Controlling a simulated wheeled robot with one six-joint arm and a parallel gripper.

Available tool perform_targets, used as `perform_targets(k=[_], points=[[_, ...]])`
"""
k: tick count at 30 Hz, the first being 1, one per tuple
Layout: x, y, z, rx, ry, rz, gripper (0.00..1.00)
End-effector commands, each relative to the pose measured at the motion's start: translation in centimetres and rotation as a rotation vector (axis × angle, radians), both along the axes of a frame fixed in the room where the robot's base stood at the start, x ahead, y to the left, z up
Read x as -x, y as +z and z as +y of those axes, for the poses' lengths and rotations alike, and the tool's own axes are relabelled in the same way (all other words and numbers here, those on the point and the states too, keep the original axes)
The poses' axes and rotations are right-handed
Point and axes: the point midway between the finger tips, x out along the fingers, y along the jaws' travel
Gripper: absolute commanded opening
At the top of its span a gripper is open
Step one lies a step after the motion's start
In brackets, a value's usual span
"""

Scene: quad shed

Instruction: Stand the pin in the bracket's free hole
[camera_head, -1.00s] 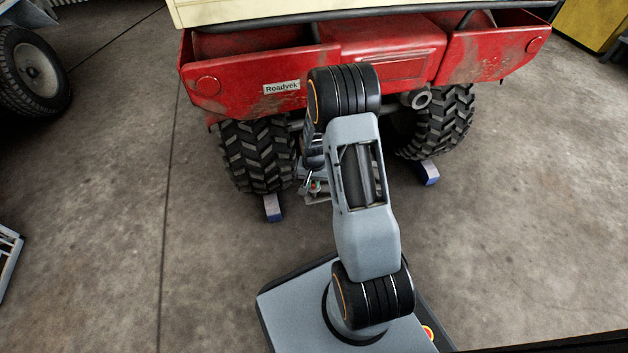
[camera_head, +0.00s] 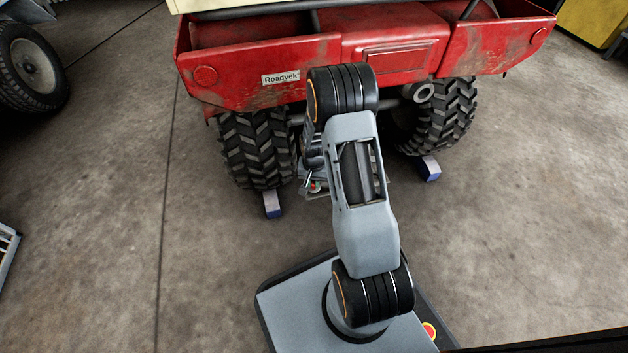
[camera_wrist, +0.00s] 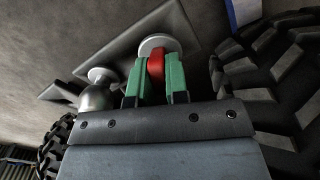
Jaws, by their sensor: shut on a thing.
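In the wrist view my gripper (camera_wrist: 155,90) has green fingers shut on a red part, which I take to be the pin (camera_wrist: 156,65). A pale round disc (camera_wrist: 158,42) lies right at its far end; I cannot tell if it belongs to the pin or the bracket. A grey plate, likely the bracket (camera_wrist: 125,60), lies behind the fingers. A second pale disc (camera_wrist: 102,75) and a rounded silver part (camera_wrist: 96,97) are to the left. No free hole can be made out. In the head view my gripper (camera_head: 315,188) is small and mostly hidden by my arm.
A red vehicle rear (camera_head: 400,55) overhangs my arm, with a treaded tyre left (camera_head: 255,150) and right (camera_head: 445,115). Blue blocks stand by the tyres (camera_head: 272,204) (camera_head: 430,168). A tyre also fills the wrist view's right side (camera_wrist: 285,80).

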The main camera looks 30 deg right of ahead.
Motion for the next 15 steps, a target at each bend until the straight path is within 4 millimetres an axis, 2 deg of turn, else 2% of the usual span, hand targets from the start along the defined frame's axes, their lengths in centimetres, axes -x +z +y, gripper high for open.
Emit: perform_targets(k=[14,15], points=[[-0.1,-1.5,0.0,0.0,0.0,-0.002,0.0],[-0.1,-1.5,0.0,0.0,0.0,-0.002,0.17]])
